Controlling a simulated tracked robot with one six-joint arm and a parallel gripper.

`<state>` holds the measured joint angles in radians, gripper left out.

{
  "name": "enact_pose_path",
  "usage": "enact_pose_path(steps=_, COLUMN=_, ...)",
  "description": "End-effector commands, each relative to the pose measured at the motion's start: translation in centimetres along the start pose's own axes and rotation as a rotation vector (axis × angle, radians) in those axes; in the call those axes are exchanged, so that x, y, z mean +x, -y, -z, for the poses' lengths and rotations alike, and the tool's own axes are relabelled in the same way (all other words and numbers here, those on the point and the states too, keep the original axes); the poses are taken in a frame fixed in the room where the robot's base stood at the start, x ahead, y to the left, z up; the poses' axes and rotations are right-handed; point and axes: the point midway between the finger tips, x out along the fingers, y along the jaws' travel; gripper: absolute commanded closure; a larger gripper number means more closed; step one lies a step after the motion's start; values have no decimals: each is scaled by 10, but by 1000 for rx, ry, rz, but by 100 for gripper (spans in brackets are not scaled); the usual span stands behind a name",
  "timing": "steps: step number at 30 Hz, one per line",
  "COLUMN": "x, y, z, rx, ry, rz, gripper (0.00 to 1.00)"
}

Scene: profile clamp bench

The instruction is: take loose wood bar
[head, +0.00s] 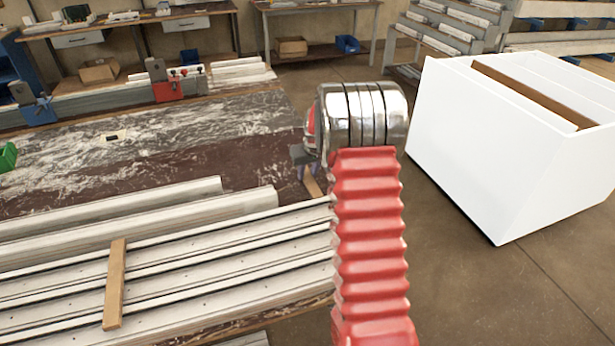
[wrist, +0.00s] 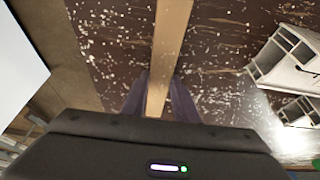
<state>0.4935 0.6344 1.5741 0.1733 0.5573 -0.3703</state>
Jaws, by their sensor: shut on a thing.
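In the wrist view, a light wood bar (wrist: 171,38) runs lengthwise between the two dark fingers of my gripper (wrist: 161,90), which is shut on it. A short piece of this bar (head: 312,182) shows in the head view beside my red and chrome arm, above the bench's brown surface. My gripper (head: 303,157) is mostly hidden there behind the arm. The wrist view does not show whether the bar touches the bench. Another wood bar (head: 115,285) lies across the white profiles (head: 215,265) at the left front, apart from my gripper.
A large white box (head: 455,150) with a brown strip inside stands to the right of the arm. Clamps, one red (head: 168,90) and one blue (head: 37,107), stand along the bench's far side. The bench surface (head: 200,155) behind the profiles is mostly clear but littered with shavings.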

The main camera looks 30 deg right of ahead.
Motion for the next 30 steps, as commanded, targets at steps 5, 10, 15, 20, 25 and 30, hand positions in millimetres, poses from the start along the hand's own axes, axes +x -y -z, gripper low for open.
enact_pose_path(steps=5, x=-1, y=0, z=1, rx=0, ry=-1, rz=0, gripper=96)
enact_pose_path(steps=10, x=-10, y=0, z=5, rx=-1, ry=-2, rz=0, gripper=96)
enact_pose_path(steps=15, x=-32, y=0, z=14, rx=-2, ry=-3, rz=-1, gripper=96)
enact_pose_path(steps=20, x=-59, y=0, z=25, rx=0, ry=-3, rz=-1, gripper=96)
enact_pose_path(steps=25, x=-82, y=0, z=35, rx=0, ry=-2, rz=-1, gripper=96)
enact_pose_path(steps=30, x=-92, y=0, z=38, rx=0, ry=-1, rz=-1, gripper=96)
